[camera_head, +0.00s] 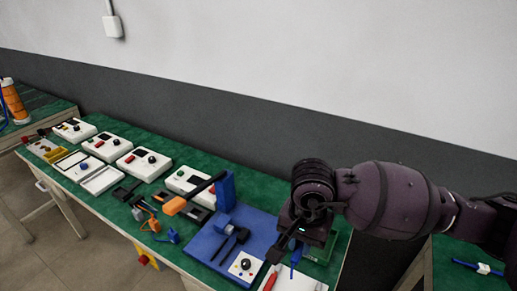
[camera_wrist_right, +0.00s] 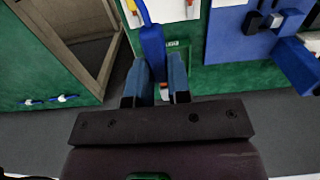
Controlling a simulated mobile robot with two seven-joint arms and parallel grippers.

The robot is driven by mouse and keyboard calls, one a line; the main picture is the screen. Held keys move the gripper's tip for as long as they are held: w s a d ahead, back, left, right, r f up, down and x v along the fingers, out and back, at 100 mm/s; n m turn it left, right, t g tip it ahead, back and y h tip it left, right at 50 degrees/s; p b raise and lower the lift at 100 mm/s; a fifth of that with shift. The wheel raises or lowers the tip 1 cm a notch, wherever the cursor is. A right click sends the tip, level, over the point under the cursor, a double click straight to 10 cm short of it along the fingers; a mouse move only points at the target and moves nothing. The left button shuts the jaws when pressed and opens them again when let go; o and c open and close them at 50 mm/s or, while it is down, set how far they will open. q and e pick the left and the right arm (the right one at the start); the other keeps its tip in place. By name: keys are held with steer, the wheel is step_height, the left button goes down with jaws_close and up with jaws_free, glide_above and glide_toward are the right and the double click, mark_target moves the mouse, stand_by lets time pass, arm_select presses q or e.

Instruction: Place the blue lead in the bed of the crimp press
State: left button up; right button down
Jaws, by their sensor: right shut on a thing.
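My right gripper (camera_head: 287,247) is shut on a blue lead (camera_head: 296,257), which hangs below it over the right part of the bench. In the right wrist view the blue lead (camera_wrist_right: 152,45) stands out between the fingers of the right gripper (camera_wrist_right: 157,88). The crimp press, with a blue upright (camera_head: 226,190) and an orange-tipped lever (camera_head: 175,206), stands to the left of the gripper on a blue base (camera_head: 205,243). The lead is apart from the press. I cannot make out the bed clearly. My left gripper is not in view.
Black tools and a white panel (camera_head: 243,266) lie on the blue base. Several white boxes (camera_head: 143,163) line the green bench. Orange leads (camera_head: 151,222) and another blue lead (camera_head: 171,236) lie left of the press. A second green table (camera_head: 455,250) is at right.

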steer(key=n, duration=0.3)
steer(key=shift+w+a, duration=0.1)
steer(key=shift+w+d+n, duration=0.25)
steer(key=shift+n, duration=0.35)
steer(key=w+d+r+n, duration=0.1)
steer(key=w+d, duration=0.3)
steer(key=d, duration=0.4)
steer(key=shift+w+r+n, duration=0.2)
steer(key=shift+w+n, duration=0.2)
steer(key=shift+n, duration=0.3)
